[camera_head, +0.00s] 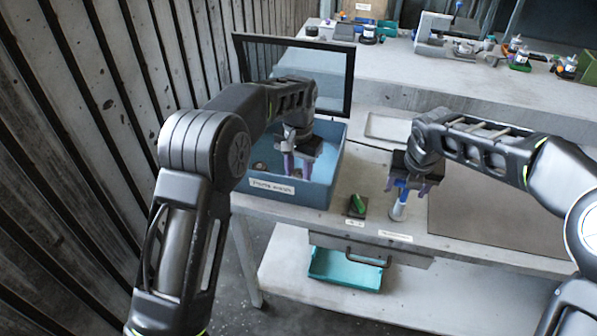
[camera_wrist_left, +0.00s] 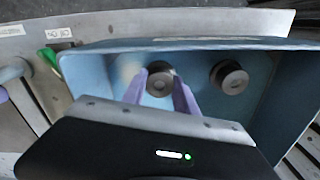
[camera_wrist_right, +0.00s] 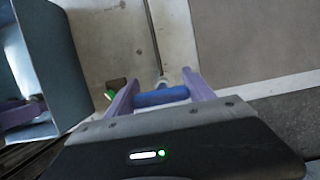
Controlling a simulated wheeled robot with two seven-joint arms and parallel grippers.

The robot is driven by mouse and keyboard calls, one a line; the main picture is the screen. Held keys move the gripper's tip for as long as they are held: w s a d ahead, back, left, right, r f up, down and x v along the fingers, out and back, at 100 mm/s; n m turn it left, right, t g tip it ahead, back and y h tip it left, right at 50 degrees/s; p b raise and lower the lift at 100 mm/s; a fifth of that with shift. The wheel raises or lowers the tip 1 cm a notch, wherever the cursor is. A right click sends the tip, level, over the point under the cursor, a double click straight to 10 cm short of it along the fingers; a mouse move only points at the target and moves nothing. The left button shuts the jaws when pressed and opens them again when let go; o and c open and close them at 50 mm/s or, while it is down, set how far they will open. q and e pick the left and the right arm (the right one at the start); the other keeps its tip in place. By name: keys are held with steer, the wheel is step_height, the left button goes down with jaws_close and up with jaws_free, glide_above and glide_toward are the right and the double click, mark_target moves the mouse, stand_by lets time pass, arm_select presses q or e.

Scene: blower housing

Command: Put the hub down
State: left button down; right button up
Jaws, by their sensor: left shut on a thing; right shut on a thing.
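My left gripper (camera_head: 297,168) reaches down into the blue labelled bin (camera_head: 262,188). In the left wrist view its purple fingers (camera_wrist_left: 163,84) are shut on a round grey hub (camera_wrist_left: 159,78), low inside the bin; I cannot tell if the hub touches the floor. A second similar grey round part (camera_wrist_left: 228,76) is to its right in the bin. My right gripper (camera_head: 408,186) is shut on the blue handle (camera_wrist_right: 162,97) of a tool with a pale lower body (camera_head: 398,210), upright at the table's front. The fingers partly hide the handle.
The bin's dark-framed lid (camera_head: 335,75) stands open behind it. A green-topped item (camera_head: 357,205) sits between bin and tool. A pale tray (camera_head: 388,130) and a brown mat (camera_head: 480,215) lie on the table. A teal tray (camera_head: 345,268) is on the lower shelf.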

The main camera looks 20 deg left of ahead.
mark_target(299, 174)
arm_select(q)
steer(key=c, duration=1)
jaws_free()
steer(key=shift+f, duration=0.1)
steer(key=shift+o, duration=0.2)
step_height(299, 174, up, 8)
steer(key=shift+f, duration=0.1)
arm_select(e)
steer(key=shift+r, duration=0.1)
arm_select(q)
steer(key=shift+w, duration=0.1)
arm_select(e)
steer(key=shift+w+r, duration=0.15)
steer(key=shift+r, duration=2.3)
